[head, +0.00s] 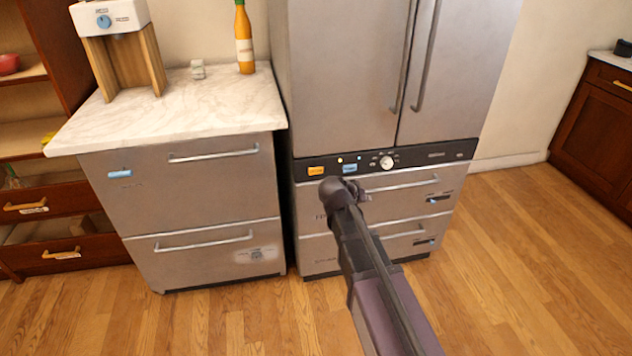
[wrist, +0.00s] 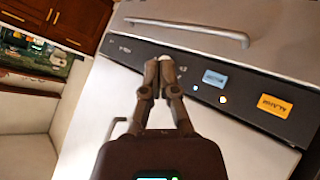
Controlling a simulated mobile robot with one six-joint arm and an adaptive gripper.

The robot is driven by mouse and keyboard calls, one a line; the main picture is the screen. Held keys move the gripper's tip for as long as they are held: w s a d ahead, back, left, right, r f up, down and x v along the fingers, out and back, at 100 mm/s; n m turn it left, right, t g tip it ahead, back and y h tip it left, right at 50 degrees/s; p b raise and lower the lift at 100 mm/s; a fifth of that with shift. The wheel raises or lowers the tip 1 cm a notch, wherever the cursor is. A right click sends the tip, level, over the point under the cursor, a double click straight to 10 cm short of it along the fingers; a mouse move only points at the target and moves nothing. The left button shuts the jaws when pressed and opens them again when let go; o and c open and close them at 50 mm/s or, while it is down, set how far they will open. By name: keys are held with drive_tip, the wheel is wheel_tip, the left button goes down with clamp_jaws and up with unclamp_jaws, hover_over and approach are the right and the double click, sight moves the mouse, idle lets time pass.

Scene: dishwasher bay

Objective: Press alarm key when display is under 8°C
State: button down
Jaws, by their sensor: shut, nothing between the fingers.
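An orange key marked ALARM (wrist: 274,106) sits at one end of the dark control panel on the steel fridge; it also shows in the head view (head: 316,171). A light blue key or label (head: 350,169) is beside it, also in the wrist view (wrist: 215,78); its text is too small to read. A pale knob (head: 387,162) is further right. I cannot make out a temperature reading. My gripper (wrist: 158,66) is shut and empty, its tips overlapping the knob in the wrist view. In the head view my gripper (head: 338,186) appears just below the panel; contact cannot be told.
Two small lights, one yellow (head: 340,160), are lit on the panel. Drawers with a bar handle (head: 400,187) are below it, fridge doors (head: 345,60) above. A marble-topped cabinet (head: 170,105) with a bottle (head: 243,40) stands left. The floor (head: 530,260) at right is clear.

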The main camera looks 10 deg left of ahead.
sight(322, 172)
drive_tip(key=w+a+f+t+b, duration=0.2)
drive_tip(key=w+a+b, duration=0.1)
drive_tip(key=a, duration=0.3)
drive_tip(key=w+a+f+n+t+b, duration=0.1)
drive_tip(key=w+a+f+t+b, duration=0.1)
drive_tip(key=a+b, duration=0.4)
drive_tip(key=shift+w+a+t, duration=0.55)
drive_tip(key=shift+w+t, duration=0.15)
drive_tip(key=shift+f, duration=0.1)
drive_tip(key=shift+w+a, duration=0.45)
drive_tip(key=shift+w, duration=0.95)
drive_tip(key=shift+w+a, duration=0.4)
drive_tip(key=shift+w, duration=1)
drive_tip(key=shift+w+a, duration=0.45)
drive_tip(key=shift+w, duration=0.95)
drive_tip(key=shift+w, duration=0.1)
drive_tip(key=shift+w+a, duration=0.15)
drive_tip(key=shift+w, duration=0.15)
